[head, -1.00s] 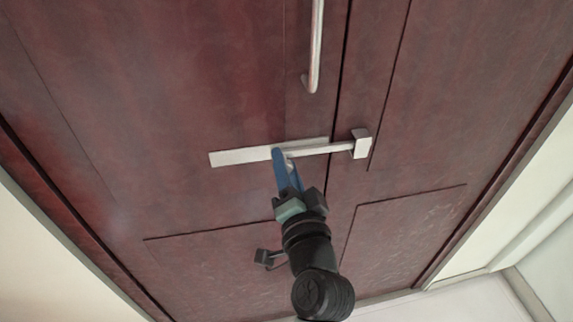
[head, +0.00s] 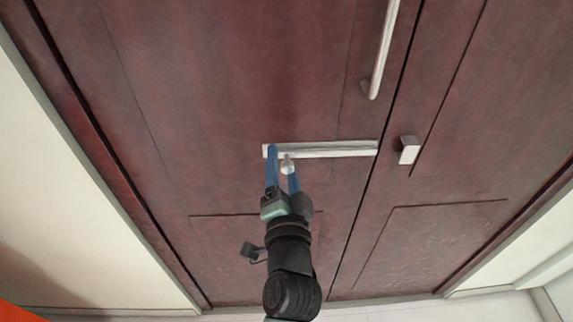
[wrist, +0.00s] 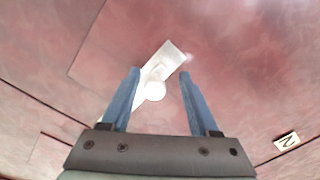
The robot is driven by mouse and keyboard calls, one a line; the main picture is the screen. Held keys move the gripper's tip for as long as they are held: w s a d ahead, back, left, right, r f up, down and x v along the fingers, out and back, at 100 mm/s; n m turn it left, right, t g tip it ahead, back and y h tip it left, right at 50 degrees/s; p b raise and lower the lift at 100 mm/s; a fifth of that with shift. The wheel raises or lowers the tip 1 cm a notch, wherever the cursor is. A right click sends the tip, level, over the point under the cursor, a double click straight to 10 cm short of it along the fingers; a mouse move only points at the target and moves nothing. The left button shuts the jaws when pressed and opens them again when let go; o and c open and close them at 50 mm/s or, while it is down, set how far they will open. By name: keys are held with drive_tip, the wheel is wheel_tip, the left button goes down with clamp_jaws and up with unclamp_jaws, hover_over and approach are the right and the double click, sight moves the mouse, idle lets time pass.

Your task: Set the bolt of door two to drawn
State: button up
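The bolt of the door has a pale metal backplate (head: 345,150), mounted level on the dark red door. Its bar lies over the plate, and no bar spans the gap to the keeper (head: 408,150) at the right. The round bolt knob (head: 287,166) sits near the plate's left end. My gripper (head: 281,158) is at the knob. In the wrist view the knob (wrist: 154,91) lies between the two blue fingers, with space visible on both sides, so my gripper (wrist: 159,73) looks open around it.
A long vertical handle (head: 384,50) stands out from the door above and right of the bolt. A small dark fitting (head: 252,252) is on the door, left of my arm. Pale walls flank the doors.

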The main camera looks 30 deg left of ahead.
drive_tip(key=shift+w+d, duration=0.1)
drive_tip(key=shift+d, duration=0.1)
drive_tip(key=shift+s+d, duration=0.2)
drive_tip(key=shift+s, duration=0.05)
drive_tip(key=b+v, duration=0.3)
drive_tip(key=v, duration=0.9)
drive_tip(key=shift+s, duration=0.15)
